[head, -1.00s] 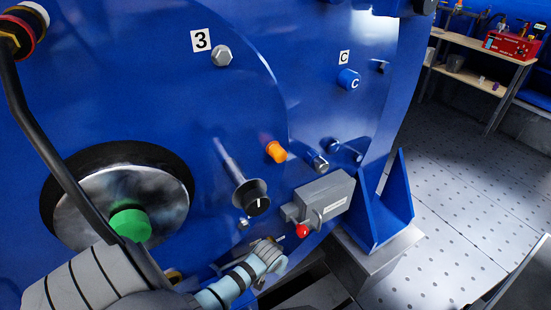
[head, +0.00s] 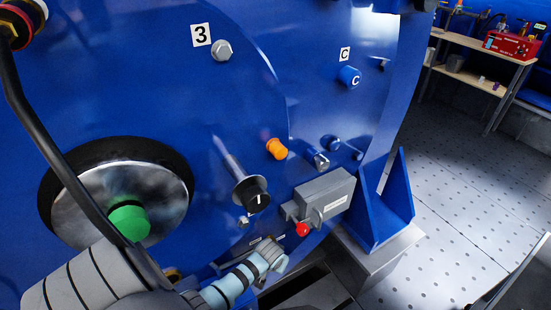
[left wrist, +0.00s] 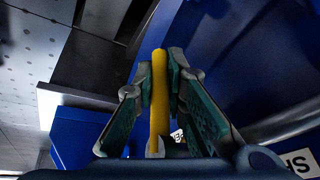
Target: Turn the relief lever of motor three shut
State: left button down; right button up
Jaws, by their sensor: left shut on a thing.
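Motor three is the big blue housing (head: 120,70) with a "3" plate (head: 201,34) in the head view. My left gripper (head: 272,258) is low at its front, below the black knob and beside the grey box. In the left wrist view the relief lever (left wrist: 160,100), a yellow bar, stands between the two fingers of my left gripper (left wrist: 160,85), which are shut on it. In the head view the lever is hidden by the gripper. A white plate reading "SH" (left wrist: 298,162) is partly in the wrist view at right. My right gripper is not in view.
A black knob (head: 251,195), a red-knobbed grey box (head: 325,197) and an orange cap (head: 276,148) are close to the left gripper. A green-capped hub (head: 130,222) is at left. A blue bracket (head: 399,190) stands at right, with open floor (head: 450,200) beyond.

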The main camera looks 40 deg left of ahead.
pick_arm(q)
jog(key=shift+s+r+g+y+p, duration=0.35)
jog(key=shift+r+g+p, duration=0.2)
jog(key=shift+g+p, duration=0.65)
jog(key=g, duration=0.1)
jog(key=s+g, duration=0.1)
jog(key=g, duration=0.1)
jog(key=shift+s+a+m+y, duration=0.25)
jog(key=shift+a+m+y, duration=0.1)
jog(key=shift+m, duration=0.05)
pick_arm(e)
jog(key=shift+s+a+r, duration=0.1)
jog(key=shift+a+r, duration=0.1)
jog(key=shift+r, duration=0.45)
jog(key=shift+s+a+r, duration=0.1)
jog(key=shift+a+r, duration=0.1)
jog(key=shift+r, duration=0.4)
pick_arm(q)
jog(key=c, duration=1.6)
grip_release()
jog(key=shift+c, duration=0.2)
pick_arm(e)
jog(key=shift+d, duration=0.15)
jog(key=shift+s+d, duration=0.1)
